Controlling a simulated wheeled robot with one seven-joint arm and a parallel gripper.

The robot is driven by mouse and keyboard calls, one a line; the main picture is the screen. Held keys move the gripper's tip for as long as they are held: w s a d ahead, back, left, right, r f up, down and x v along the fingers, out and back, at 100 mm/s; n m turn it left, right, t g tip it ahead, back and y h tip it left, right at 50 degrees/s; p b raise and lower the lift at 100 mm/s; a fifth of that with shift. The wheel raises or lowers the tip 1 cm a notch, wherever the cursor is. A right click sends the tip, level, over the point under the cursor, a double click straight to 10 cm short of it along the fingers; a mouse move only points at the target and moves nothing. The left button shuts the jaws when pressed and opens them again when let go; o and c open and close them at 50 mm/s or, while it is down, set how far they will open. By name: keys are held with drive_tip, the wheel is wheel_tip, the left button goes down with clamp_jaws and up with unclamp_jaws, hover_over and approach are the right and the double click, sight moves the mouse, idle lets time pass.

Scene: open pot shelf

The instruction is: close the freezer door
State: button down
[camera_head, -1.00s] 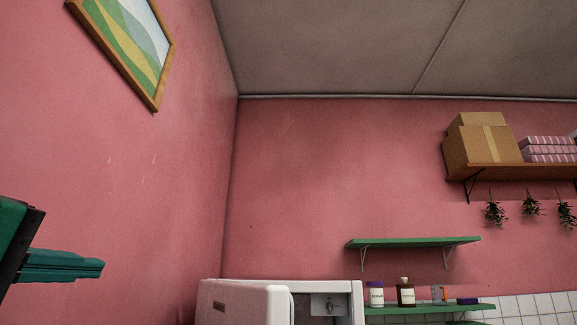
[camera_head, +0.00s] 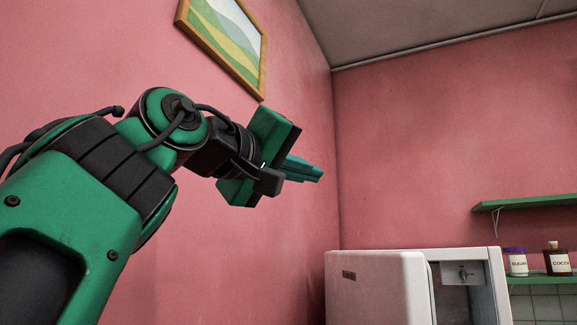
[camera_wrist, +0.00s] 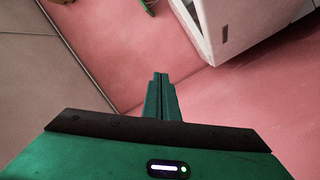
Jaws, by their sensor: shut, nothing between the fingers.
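The white freezer (camera_head: 497,285) stands at the lower right of the head view, cut off by the bottom edge. Its door (camera_head: 375,287) is open, standing out from the body toward the left, with a dark badge on its outer face. A gap shows the inside, with a small fitting near the top. My gripper (camera_head: 319,173) is shut and empty, in the air above and left of the door, not touching it. In the wrist view the shut fingers (camera_wrist: 160,78) point toward the room corner, and the white freezer (camera_wrist: 255,18) shows at upper right, tilted.
The pink left wall with a framed picture (camera_head: 228,40) is behind my arm. A green shelf (camera_head: 530,201) is at right, above a lower shelf (camera_head: 545,279) with a sugar jar (camera_head: 517,262) and a cocoa bottle (camera_head: 557,261). The air between gripper and door looks clear.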

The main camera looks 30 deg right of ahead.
drive_tip(key=s+d+r+m+g+h, duration=0.1)
drive_tip(key=s+d+r+m+g, duration=0.2)
drive_tip(key=s+d+r+m, duration=0.5)
drive_tip(key=shift+s+d+r+m+h, duration=0.3)
drive_tip(key=shift+s+d+r, duration=0.9)
drive_tip(key=shift+s+d, duration=1.5)
